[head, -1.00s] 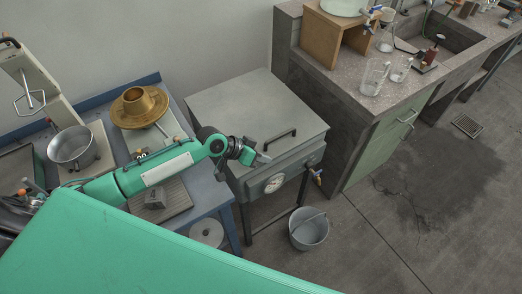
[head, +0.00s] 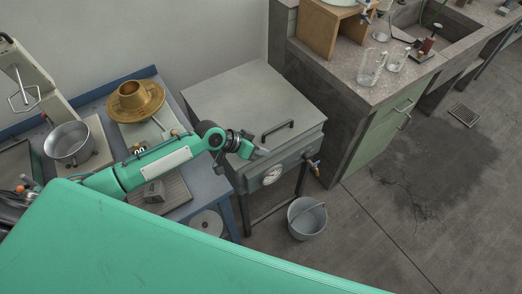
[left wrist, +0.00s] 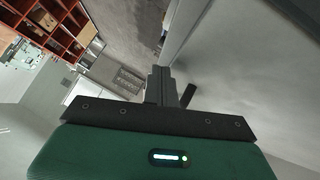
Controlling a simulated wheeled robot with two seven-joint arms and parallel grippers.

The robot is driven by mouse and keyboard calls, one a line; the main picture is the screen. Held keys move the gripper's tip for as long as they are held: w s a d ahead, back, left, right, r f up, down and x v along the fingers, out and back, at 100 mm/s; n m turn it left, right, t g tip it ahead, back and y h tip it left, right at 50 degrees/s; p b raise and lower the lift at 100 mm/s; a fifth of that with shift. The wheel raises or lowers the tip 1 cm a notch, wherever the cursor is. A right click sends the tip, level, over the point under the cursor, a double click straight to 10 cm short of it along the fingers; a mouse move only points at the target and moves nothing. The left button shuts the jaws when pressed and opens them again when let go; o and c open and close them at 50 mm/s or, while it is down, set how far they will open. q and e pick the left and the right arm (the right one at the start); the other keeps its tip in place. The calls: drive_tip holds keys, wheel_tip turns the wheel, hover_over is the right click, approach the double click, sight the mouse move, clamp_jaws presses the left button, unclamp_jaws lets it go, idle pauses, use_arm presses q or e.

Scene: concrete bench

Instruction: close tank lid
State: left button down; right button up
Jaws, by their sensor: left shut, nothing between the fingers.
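The tank (head: 240,178) is a grey metal box on dark legs, left of the stone bench in the head view. Its lid (head: 235,95) lies flat and appears to be down on the tank. A dark bar handle (head: 278,131) stands near the lid's front edge. My left gripper (head: 262,153) is shut and empty, close to the tank's front upper edge, in front of and slightly left of the handle. Whether it touches the tank is unclear. Its shut fingers show in the left wrist view (left wrist: 163,82) beside a pale grey surface. My right gripper is not in view.
A dial gauge (head: 272,174) and a tap (head: 314,166) are on the tank's front. A bucket (head: 306,218) stands on the floor nearby. A blue table (head: 205,180) with a brass vessel (head: 137,101) is at left. A stone bench (head: 345,80) with glassware is at right.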

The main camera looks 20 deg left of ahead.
use_arm(q)
drive_tip(key=r, duration=0.2)
drive_tip(key=s+r+p, duration=0.1)
drive_tip(key=shift+a+r, duration=0.35)
drive_tip(key=shift+a, duration=0.05)
drive_tip(key=s+a+r+b, duration=0.1)
drive_tip(key=s+a+r, duration=0.2)
drive_tip(key=r, duration=0.3)
drive_tip(key=shift+s+a, duration=0.15)
drive_tip(key=shift+s, duration=0.75)
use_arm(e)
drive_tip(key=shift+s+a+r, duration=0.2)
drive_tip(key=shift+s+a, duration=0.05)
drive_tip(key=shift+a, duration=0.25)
use_arm(q)
drive_tip(key=shift+r, duration=0.1)
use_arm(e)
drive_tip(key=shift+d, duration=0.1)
